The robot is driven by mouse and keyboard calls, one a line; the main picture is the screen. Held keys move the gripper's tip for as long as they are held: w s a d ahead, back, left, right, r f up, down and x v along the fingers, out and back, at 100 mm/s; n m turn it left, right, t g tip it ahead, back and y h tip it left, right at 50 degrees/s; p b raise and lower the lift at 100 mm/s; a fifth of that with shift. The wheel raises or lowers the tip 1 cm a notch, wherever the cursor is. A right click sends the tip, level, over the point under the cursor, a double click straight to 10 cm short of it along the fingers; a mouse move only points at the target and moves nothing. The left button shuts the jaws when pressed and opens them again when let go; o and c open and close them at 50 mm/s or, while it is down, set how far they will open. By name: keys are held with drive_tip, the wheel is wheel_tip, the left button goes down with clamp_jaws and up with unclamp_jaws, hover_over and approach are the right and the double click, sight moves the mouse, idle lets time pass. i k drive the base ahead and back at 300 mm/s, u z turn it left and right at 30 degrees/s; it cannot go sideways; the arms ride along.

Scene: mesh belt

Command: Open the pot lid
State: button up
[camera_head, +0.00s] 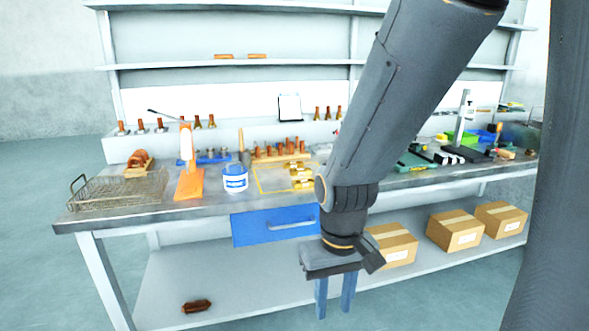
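A small white pot with a blue label and a blue-grey lid (234,169) stands upright on the workbench, left of the middle. The lid appears to sit on the pot (236,184). My gripper (334,298) hangs in front of the bench, to the right of the pot and lower than the bench top. Its two blue fingers point down and are apart, with nothing seen between them. My arm hides part of the bench top right of the middle.
A wire mesh basket (118,190) lies at the bench's left end, and an orange stand (189,184) is just left of the pot. A blue drawer (272,226) is under the bench top. Cardboard boxes (455,231) stand on the lower shelf. Several tools lie at the right.

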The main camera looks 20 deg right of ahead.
sight(236, 171)
drive_tip(key=z, duration=0.05)
drive_tip(key=k, duration=0.45)
drive_tip(key=u, duration=0.7)
drive_tip(key=i, duration=1.45)
drive_tip(key=z, duration=0.1)
